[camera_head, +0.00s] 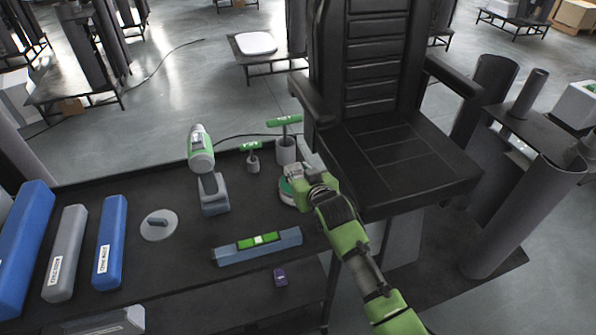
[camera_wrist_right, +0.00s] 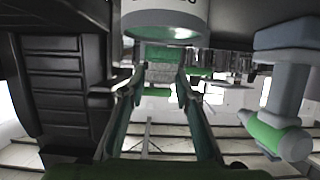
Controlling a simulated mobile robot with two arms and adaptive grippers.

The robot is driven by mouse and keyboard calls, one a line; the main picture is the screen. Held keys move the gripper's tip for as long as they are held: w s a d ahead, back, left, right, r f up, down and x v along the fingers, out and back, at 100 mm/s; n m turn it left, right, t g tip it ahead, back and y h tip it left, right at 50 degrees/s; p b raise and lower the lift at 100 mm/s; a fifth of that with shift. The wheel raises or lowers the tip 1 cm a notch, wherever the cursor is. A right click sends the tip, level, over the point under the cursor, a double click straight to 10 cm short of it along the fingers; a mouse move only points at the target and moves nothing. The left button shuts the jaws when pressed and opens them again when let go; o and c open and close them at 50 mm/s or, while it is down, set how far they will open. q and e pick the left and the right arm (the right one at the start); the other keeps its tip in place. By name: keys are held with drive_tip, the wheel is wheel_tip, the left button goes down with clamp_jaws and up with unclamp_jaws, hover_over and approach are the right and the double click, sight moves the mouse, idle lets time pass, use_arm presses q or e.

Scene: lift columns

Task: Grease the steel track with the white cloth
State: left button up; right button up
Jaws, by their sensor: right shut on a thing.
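My right gripper (camera_head: 308,180) reaches over the back right part of the dark bench, beside the chair. It also shows in the wrist view (camera_wrist_right: 160,85), its fingers closed on a small greyish thing (camera_wrist_right: 160,72) that I cannot identify for sure. A pale can with a green band (camera_head: 288,192) stands at the gripper, partly hidden by it. In the wrist view the can (camera_wrist_right: 165,18) appears upside down, just beyond the fingertips. I cannot make out a white cloth or surely tell which piece is the steel track. My left gripper is out of view.
The bench (camera_head: 180,255) holds blue bars (camera_head: 110,243), a grey bar (camera_head: 65,255), a disc (camera_head: 159,225), a green and grey drill (camera_head: 213,195), a long bar with a green label (camera_head: 258,245) and green-handled tools in cups (camera_head: 286,150). A black chair (camera_head: 390,155) stands close right.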

sight(298, 172)
drive_tip(key=shift+r+p, duration=2.15)
drive_tip(key=shift+r, duration=0.35)
